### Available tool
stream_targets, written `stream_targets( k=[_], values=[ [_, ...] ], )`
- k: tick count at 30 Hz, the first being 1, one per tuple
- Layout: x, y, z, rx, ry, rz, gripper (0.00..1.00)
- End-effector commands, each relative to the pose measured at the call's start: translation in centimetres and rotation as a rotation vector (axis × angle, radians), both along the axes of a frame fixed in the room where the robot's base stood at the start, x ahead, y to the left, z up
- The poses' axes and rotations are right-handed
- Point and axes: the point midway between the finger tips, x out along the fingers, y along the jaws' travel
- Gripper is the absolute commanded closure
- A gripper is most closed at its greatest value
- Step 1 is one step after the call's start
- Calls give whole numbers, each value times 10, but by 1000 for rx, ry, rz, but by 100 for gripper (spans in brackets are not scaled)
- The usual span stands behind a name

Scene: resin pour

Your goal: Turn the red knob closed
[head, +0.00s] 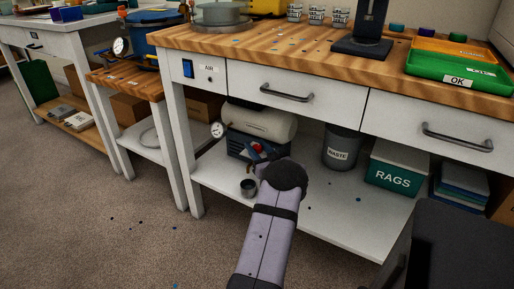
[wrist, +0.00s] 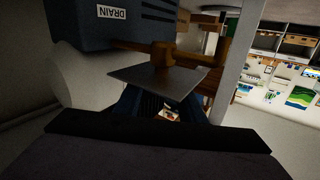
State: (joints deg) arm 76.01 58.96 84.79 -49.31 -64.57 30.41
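The red knob (head: 257,148) shows as a small red spot at the front of the air compressor (head: 262,122) on the lower shelf. My gripper (head: 265,157) is right at it, mostly hidden by my own wrist. In the wrist view no red is seen. There a brass fitting (wrist: 165,55) juts from the compressor's dark box (wrist: 130,20), beside an upside-down DRAIN label (wrist: 112,12). A flat grey plate (wrist: 155,80) lies in front of the blue gripper fingers (wrist: 160,105) and hides their tips. I cannot tell whether they touch the knob.
A small grey cup (head: 248,187) stands on the shelf below the knob. A WASTE bin (head: 341,148) and a RAGS box (head: 396,168) stand to the right. The drawer (head: 290,92) and bench top are above. A bench leg (head: 185,150) is to the left.

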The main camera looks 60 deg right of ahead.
Motion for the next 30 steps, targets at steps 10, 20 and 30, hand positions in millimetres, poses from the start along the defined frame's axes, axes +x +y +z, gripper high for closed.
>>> stream_targets(
  k=[10,20,30],
  values=[
    [-9,5,1,2,1,-2,64],
    [-45,28,2,3,1,-3,64],
    [-62,40,0,0,0,-1,64]
  ],
)
